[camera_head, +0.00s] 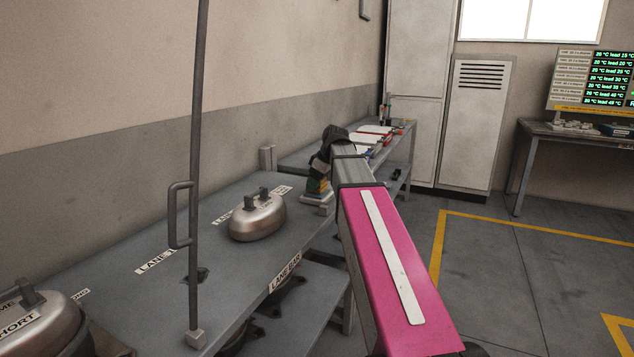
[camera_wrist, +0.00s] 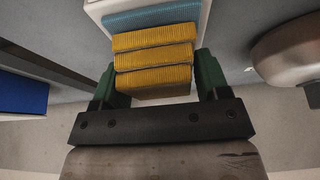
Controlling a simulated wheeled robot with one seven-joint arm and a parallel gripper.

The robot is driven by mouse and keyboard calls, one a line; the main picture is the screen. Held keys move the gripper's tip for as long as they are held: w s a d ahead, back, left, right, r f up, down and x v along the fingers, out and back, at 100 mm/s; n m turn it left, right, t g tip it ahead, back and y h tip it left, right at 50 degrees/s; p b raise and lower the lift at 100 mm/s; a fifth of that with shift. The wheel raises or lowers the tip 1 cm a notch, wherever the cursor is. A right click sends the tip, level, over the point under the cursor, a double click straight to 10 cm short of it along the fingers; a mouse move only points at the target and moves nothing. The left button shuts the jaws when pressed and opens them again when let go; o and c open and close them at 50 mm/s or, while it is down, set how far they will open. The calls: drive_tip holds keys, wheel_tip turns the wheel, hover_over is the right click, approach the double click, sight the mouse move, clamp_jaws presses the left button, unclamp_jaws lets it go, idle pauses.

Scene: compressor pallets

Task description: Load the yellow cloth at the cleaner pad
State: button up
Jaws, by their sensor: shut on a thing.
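My gripper (camera_wrist: 155,78) has its two green fingers on either side of the yellow cloth (camera_wrist: 153,58), which shows as several ribbed yellow bands. It is shut on this cloth; whether the bands are one folded cloth or a few stacked ones I cannot tell. A blue cloth (camera_wrist: 150,18) lies right beyond the yellow one, on a white holder (camera_wrist: 105,10). No cleaner pad can be identified for certain.
A metal compressor dome (camera_head: 257,217) stands on the lane-marked bench (camera_head: 170,235) left of my arm; another dome (camera_head: 35,325) is nearer. A thin upright post (camera_head: 196,130) rises from the bench. A blue block (camera_wrist: 22,95) is left in the wrist view. Floor at right is clear.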

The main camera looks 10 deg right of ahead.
drive_tip(key=shift+f, duration=0.55)
idle(1.2)
drive_tip(key=shift+r, duration=0.1)
drive_tip(key=shift+r, duration=3.45)
